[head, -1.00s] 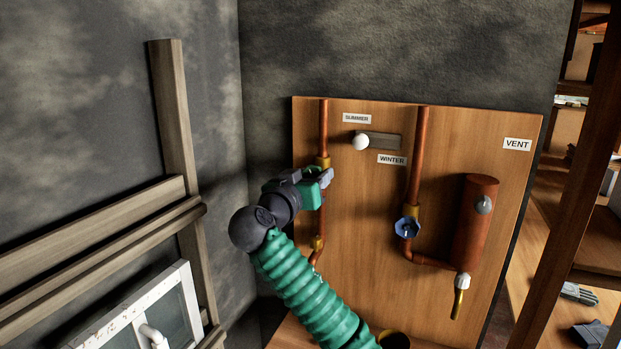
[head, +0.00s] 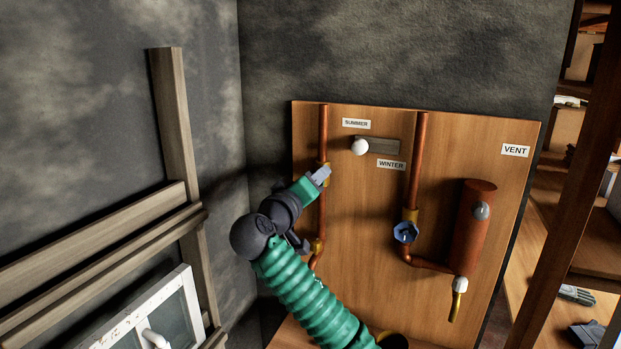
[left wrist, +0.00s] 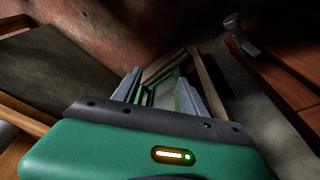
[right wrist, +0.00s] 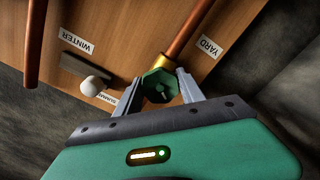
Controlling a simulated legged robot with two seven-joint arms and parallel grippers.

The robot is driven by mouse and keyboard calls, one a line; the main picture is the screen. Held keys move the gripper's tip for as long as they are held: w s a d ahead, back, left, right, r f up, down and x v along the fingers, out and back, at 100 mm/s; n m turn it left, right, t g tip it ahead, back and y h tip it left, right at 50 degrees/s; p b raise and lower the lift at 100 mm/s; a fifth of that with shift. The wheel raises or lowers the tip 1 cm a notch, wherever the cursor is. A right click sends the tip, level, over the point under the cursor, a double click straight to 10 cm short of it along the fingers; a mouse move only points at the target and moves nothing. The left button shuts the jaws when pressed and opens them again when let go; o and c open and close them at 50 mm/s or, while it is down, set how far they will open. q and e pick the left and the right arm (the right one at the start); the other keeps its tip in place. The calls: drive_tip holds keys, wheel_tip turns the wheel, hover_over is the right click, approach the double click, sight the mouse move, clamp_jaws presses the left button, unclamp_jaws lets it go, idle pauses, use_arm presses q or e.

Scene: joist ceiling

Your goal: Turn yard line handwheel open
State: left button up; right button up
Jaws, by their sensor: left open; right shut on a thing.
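The yard line handwheel (right wrist: 160,87) is a green knob on a brass fitting of a copper pipe, seen in the right wrist view near a YARD label (right wrist: 210,47). My right gripper (right wrist: 159,81) is shut on it, one finger on each side. In the head view my right gripper (head: 321,175) is at the left pipe (head: 323,130), and its body hides the handwheel. My left gripper (left wrist: 160,84) shows only in the left wrist view. Its fingers are apart, with nothing held between them.
The wooden board (head: 350,225) carries a second pipe with a blue handwheel (head: 405,232), a copper cylinder (head: 473,228) and a white-knobbed lever (head: 360,147) between SUMMER and WINTER labels. A timber frame (head: 172,125) and white window (head: 150,315) stand at left.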

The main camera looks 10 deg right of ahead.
drive_tip(key=n+p, duration=0.1)
drive_tip(key=n, duration=0.2)
drive_tip(key=shift+a+n+p, duration=0.1)
drive_tip(key=shift+n+p, duration=0.3)
drive_tip(key=n+p, duration=0.2)
drive_tip(key=shift+r+n, duration=0.1)
drive_tip(key=shift+n, duration=0.2)
drive_tip(key=n+p, duration=0.2)
drive_tip(key=p, duration=0.2)
drive_tip(key=n+p, duration=0.3)
drive_tip(key=p, duration=0.1)
drive_tip(key=r+n+p, duration=0.1)
drive_tip(key=n+p, duration=0.2)
drive_tip(key=p, duration=0.2)
drive_tip(key=n+p, duration=0.4)
drive_tip(key=p, duration=0.8)
drive_tip(key=n+p, duration=0.5)
drive_tip(key=p, duration=0.8)
drive_tip(key=shift+f+n, duration=0.2)
drive_tip(key=shift+n, duration=0.1)
drive_tip(key=shift+f+n+p, duration=0.25)
drive_tip(key=shift+n+p, duration=0.05)
drive_tip(key=shift+p, duration=0.5)
drive_tip(key=o, duration=1)
drive_tip(key=shift+o, duration=1.3)
drive_tip(key=shift+w, duration=0.1)
drive_tip(key=shift+o, duration=0.5)
drive_tip(key=shift+a+f, duration=0.1)
drive_tip(key=shift+a, duration=0.05)
